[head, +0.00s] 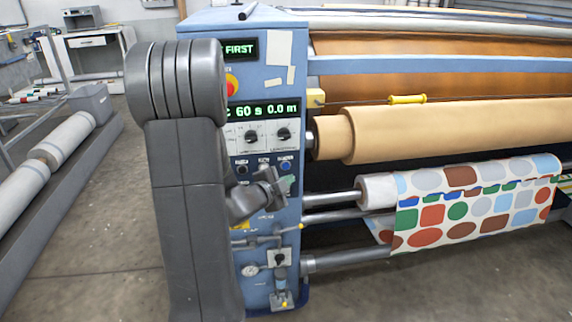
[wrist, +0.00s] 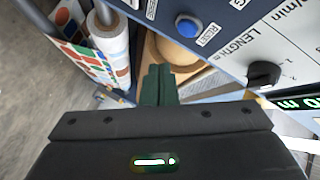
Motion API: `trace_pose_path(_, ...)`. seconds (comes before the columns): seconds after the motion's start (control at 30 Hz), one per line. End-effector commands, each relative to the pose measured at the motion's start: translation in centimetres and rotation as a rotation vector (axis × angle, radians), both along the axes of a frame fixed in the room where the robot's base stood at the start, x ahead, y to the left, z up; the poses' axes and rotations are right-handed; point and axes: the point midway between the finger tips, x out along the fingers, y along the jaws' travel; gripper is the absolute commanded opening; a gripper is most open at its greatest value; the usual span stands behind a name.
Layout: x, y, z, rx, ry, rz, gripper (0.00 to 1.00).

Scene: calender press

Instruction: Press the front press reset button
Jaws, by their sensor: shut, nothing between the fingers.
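The blue reset button (wrist: 188,24) is a round cap on the dark blue panel in the wrist view, beside a label reading RESET. In the head view it is the rightmost of a row of small buttons (head: 286,166) on the blue machine front. My gripper (wrist: 158,72) has its two dark green fingers together with nothing between them. In the wrist view the fingertips appear below and left of the button, apart from it. In the head view my gripper (head: 287,184) is just below the button, in front of the panel.
Two dark knobs (head: 284,133) sit above the buttons under a lit display (head: 262,110). A red stop button (head: 231,84) is higher up. A patterned fabric roll (head: 470,205) and a tan roller (head: 450,130) extend to the right. Pipes and a gauge (head: 249,271) are below.

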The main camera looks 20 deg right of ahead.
Motion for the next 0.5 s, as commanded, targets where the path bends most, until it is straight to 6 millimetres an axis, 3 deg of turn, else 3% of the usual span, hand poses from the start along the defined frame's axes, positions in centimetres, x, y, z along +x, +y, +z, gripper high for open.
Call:
trace_pose_path(0.2,2.3,-0.6,0.1,0.000,0.000,0.000,0.00)
trace_pose_path(0.5,3.2,-0.8,0.0,-0.001,0.000,-0.001,0.00)
